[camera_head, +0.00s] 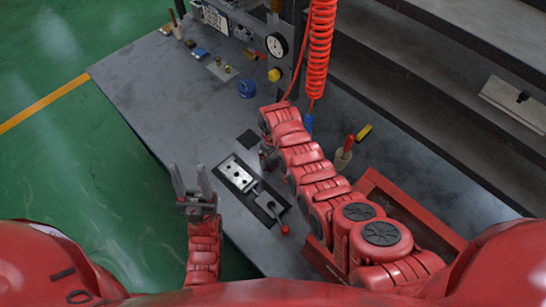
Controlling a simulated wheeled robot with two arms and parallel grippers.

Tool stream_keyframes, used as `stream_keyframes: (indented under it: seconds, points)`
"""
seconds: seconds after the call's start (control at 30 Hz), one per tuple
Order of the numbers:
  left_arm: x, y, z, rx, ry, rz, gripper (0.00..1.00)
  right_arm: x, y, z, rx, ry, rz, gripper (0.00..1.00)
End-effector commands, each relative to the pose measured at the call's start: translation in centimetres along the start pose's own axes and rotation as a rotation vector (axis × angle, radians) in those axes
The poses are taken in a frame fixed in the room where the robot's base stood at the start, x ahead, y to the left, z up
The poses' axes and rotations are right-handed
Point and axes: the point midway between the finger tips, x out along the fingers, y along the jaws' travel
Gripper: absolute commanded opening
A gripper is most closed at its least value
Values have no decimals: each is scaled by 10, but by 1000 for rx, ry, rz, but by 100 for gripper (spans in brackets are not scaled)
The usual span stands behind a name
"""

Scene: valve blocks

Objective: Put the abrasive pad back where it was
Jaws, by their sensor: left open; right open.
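A dark flat square (248,139) lies on the grey bench just beyond the metal valve block; it may be the abrasive pad, but I cannot be sure. My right arm reaches over the bench. Its gripper (268,158) is mostly hidden by the arm, close to the right of the dark square; it is open, and I see nothing held. My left gripper (188,169) is open and empty, left of the bench's front edge, with its fingers pointing up the picture.
The metal valve block (237,173) sits by a clamp with a red-tipped handle (285,229). A red tray (372,183), a red-handled tool in a holder (345,152) and a small yellow item (364,132) are to the right. A gauge (277,45) stands behind.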

Motion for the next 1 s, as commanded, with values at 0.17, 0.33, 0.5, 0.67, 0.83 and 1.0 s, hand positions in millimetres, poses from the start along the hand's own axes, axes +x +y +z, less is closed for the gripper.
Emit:
stream_keyframes:
  seconds: [0.17,0.33,0.5,0.67,0.83,1.0]
  points:
    - [-6,0,1,0,-1,0,50,-13,1,-2,0,5,2,100]
    - [-16,1,3,0,-1,0,50,-37,1,-3,0,8,4,100]
    - [-25,1,4,0,-1,0,50,-72,2,-3,1,10,6,100]
    - [-7,0,1,0,0,0,50,-110,1,0,2,2,1,100]
    - [2,0,0,0,0,0,50,-119,0,0,1,2,0,100]
    - [2,0,0,0,-1,0,50,-120,1,0,1,1,1,100]
